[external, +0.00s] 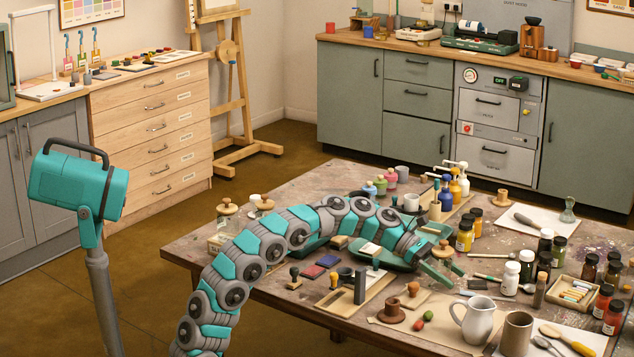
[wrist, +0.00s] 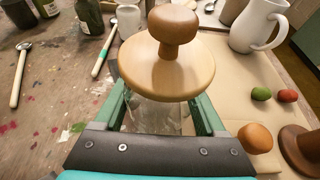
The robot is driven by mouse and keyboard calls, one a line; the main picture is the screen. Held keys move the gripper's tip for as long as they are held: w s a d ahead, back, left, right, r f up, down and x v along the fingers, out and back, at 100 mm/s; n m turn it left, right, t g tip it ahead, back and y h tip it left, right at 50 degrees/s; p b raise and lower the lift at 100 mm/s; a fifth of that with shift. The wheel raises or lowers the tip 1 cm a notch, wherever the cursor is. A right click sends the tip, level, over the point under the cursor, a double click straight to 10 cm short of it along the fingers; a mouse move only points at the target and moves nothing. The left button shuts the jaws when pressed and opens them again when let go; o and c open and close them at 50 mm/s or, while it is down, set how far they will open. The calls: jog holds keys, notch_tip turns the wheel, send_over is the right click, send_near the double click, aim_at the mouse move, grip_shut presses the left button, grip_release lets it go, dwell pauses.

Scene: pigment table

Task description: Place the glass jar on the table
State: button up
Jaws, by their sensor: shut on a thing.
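The glass jar (wrist: 155,116) has clear walls and a round wooden lid with a knob (wrist: 168,68). It stands upright between the green fingers of my gripper (wrist: 160,112) in the wrist view, and the fingers are shut on it. The lid hides much of the glass. In the external view the jar's lid (external: 443,250) shows at the end of my arm, over the right part of the table (external: 300,195). Whether the jar's base touches the table cannot be told.
A white pitcher (external: 476,320), a brown cup (external: 516,333) and red and green pieces (external: 422,319) lie nearer the camera. Bottles (external: 510,278) and a tray of sticks (external: 574,292) stand to the right. Other lidded jars (external: 227,215) stand at left. The table is crowded.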

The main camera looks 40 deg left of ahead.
jog(key=shift+f, duration=0.25)
jog(key=o, duration=1.6)
jog(key=shift+f, duration=0.15)
jog(key=shift+c, duration=0.2)
jog(key=shift+a+r, duration=0.1)
jog(key=shift+r, duration=0.1)
jog(key=p+v, duration=0.1)
jog(key=v, duration=1)
jog(key=shift+a, duration=0.4)
